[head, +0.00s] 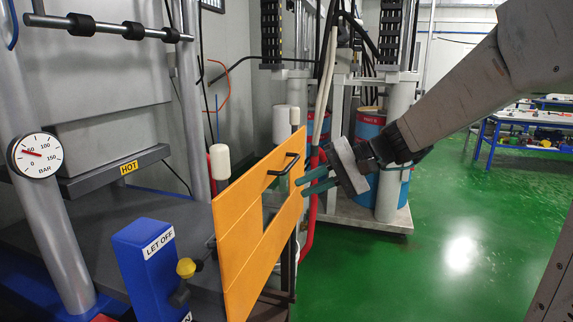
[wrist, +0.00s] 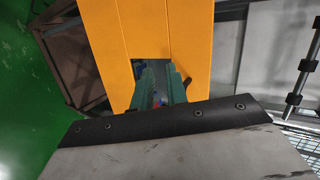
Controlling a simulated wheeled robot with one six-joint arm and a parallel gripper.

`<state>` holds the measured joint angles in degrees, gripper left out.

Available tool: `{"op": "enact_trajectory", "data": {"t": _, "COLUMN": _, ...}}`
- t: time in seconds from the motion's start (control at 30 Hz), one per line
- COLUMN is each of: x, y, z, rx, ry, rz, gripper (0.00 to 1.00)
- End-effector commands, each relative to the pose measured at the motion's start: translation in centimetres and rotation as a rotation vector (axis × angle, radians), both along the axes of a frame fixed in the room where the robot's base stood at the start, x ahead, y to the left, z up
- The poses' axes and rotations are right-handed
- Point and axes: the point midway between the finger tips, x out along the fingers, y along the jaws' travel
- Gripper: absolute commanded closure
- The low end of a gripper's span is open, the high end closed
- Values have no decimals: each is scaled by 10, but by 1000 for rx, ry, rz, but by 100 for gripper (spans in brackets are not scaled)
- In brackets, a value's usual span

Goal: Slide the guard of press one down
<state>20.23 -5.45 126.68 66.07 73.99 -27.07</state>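The guard is an upright orange panel (head: 250,232) with a black bar handle (head: 284,163) near its top and a window cut below the handle. My gripper (head: 303,181) points at the panel's right part, slightly below and right of the handle in the head view. Its two green fingers are apart, with nothing seen between them. In the wrist view the orange panel (wrist: 188,40) fills the upper middle, and the fingers (wrist: 158,70) reach toward its window. Whether the fingers touch the panel cannot be told. A finger may hide part of the handle there.
A blue post labelled LET OFF (head: 155,258) with a yellow knob (head: 186,268) stands left of the guard. Drums (head: 370,125) stand behind my gripper. Green floor (head: 430,260) at right is clear.

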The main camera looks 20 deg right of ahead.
Motion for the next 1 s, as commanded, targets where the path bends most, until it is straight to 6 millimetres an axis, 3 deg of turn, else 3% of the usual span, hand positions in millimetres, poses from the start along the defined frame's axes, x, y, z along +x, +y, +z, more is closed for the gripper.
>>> {"op": "enact_trajectory", "data": {"t": 0.03, "x": 25, "y": -16, "z": 1, "rx": 67, "ry": -22, "rz": -55, "gripper": 85}}
{"op": "enact_trajectory", "data": {"t": 0.1, "x": 52, "y": -33, "z": 5, "rx": 141, "ry": -64, "rz": -119, "gripper": 85}}
{"op": "enact_trajectory", "data": {"t": 0.2, "x": 77, "y": -54, "z": 8, "rx": 210, "ry": -111, "rz": -188, "gripper": 85}}
{"op": "enact_trajectory", "data": {"t": 0.33, "x": 94, "y": -66, "z": 10, "rx": 249, "ry": -141, "rz": -230, "gripper": 85}}
{"op": "enact_trajectory", "data": {"t": 0.8, "x": 132, "y": -15, "z": -3, "rx": 254, "ry": -144, "rz": -233, "gripper": 85}}
{"op": "enact_trajectory", "data": {"t": 1.0, "x": 138, "y": -6, "z": -5, "rx": 254, "ry": -144, "rz": -235, "gripper": 85}}
